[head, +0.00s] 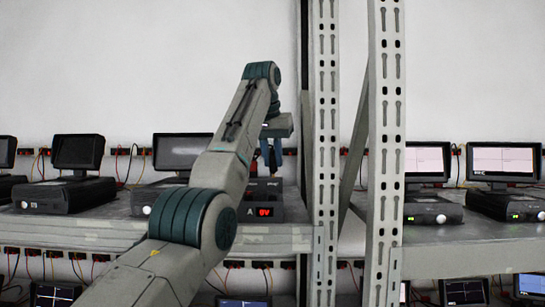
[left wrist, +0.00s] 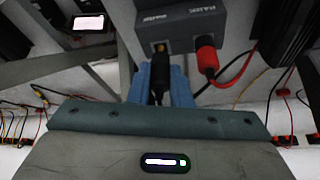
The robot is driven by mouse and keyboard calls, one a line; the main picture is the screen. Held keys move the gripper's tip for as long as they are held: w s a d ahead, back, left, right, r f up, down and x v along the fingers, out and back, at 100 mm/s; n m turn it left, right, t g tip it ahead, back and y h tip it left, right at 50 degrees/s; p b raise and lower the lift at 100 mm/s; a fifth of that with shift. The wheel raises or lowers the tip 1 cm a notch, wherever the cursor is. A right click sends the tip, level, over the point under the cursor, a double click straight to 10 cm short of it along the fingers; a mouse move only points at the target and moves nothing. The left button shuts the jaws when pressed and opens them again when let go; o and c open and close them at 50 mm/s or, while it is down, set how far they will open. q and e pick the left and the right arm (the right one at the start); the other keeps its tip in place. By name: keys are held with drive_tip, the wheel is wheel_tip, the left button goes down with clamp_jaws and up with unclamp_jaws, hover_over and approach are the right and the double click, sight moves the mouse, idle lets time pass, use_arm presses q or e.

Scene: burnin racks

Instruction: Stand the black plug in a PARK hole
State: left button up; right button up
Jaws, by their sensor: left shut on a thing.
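My left gripper (left wrist: 161,82) has blue fingers shut on the black plug (left wrist: 160,70), seen in the left wrist view. The plug's end is at or close to the left hole in the face of a grey box (left wrist: 186,35) with PARK labels; I cannot tell whether it is inside. A red plug (left wrist: 207,56) stands at the box's right hole, with a red lead. In the head view my left gripper (head: 271,152) is above a unit marked A with a red display (head: 265,212), and the black plug cannot be made out. My right gripper is not in view.
A rack upright (head: 384,150) and another (head: 325,150) stand close right of my gripper. Monitors on dark units, such as one at left (head: 78,152), line the shelf (head: 70,231). Red and black leads (left wrist: 240,75) run beside the box.

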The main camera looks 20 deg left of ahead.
use_arm(q)
drive_tip(key=shift+f+b, duration=0.7)
drive_tip(key=shift+f, duration=0.05)
idle(0.5)
drive_tip(key=o, duration=1.3)
